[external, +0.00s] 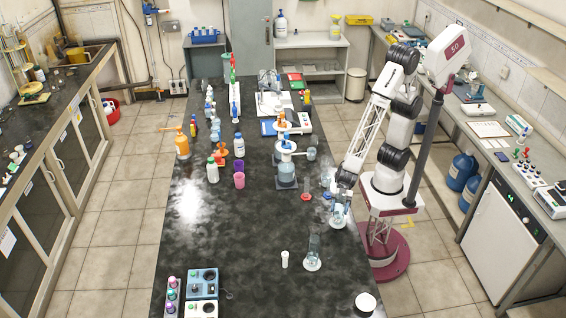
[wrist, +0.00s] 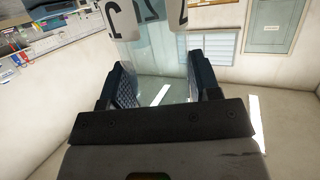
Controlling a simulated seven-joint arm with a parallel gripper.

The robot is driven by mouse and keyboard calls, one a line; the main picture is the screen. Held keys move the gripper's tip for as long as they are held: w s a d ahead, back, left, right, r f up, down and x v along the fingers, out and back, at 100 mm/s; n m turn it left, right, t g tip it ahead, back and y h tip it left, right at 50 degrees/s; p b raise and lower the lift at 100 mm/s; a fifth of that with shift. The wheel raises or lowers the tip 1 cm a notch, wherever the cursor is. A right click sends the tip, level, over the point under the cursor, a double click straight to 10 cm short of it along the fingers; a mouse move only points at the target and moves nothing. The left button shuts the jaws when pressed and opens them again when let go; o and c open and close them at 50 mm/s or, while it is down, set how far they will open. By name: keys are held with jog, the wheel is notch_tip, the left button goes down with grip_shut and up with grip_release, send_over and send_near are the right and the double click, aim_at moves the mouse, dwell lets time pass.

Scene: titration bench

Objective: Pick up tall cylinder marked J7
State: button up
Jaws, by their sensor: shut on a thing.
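My gripper (external: 343,196) is over the right edge of the black bench in the external view. In the wrist view my gripper (wrist: 165,82) has its two dark padded fingers on either side of a clear glass cylinder (wrist: 160,62), shut on it. White tags with dark characters, partly cut off and turned, show at its top; one looks like a 7 or J. In the external view this cylinder (external: 338,216) is below the fingers, its upper part hidden by them. I cannot tell whether its base touches the bench.
Another clear cylinder (external: 314,246) stands close by, to the lower left. A small white cup (external: 285,259) and a white bowl (external: 365,302) are nearer the front. A stand with a flask (external: 286,173) is to the left. The bench's front middle is mostly clear.

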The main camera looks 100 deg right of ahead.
jog(key=shift+s+d+r, duration=0.15)
jog(key=shift+s+d, duration=0.85)
jog(key=shift+s, duration=0.05)
jog(key=shift+s+d+r, duration=0.15)
jog(key=shift+s+d, duration=0.85)
